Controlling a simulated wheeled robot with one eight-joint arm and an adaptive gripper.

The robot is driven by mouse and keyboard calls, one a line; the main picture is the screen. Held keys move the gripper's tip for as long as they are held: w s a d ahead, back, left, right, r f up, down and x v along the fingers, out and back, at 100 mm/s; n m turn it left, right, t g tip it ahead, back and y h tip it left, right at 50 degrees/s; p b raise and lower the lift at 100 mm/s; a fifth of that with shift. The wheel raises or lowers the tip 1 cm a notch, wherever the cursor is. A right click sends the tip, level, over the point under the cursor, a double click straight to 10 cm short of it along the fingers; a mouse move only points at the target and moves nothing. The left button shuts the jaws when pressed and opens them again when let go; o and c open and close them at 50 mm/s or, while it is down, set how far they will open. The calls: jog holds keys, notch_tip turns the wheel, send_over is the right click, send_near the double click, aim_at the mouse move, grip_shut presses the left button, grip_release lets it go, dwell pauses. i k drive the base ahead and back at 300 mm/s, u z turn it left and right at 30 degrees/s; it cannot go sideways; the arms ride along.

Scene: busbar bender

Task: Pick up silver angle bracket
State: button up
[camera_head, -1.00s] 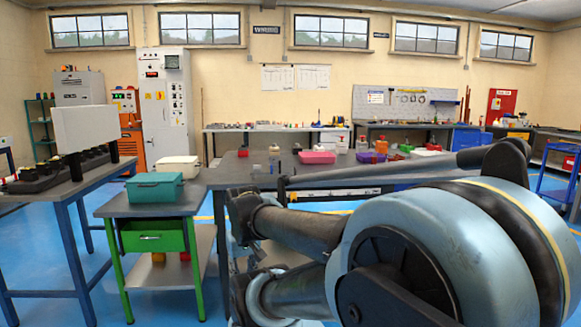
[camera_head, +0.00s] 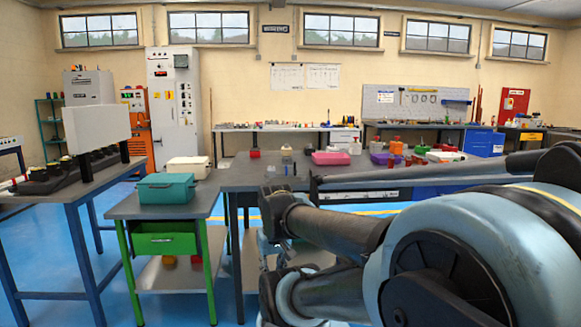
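I cannot make out a silver angle bracket in the head view. Small items on the grey middle workbench (camera_head: 237,179) are too small to identify, and my arm covers part of its right side. My gripper is not visible; only my arm's links fill the lower right of the picture.
A green-legged cart (camera_head: 122,209) bears a teal box (camera_head: 166,188). Behind it is a cream box (camera_head: 188,168). A blue-legged table (camera_head: 70,215) with machinery stands at left. A pink container (camera_head: 331,158) and a purple one (camera_head: 382,158) sit on the middle workbench. Blue floor shows between tables.

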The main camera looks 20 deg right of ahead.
aim_at(286, 162)
jog(key=i, duration=0.85)
jog(key=u, duration=0.05)
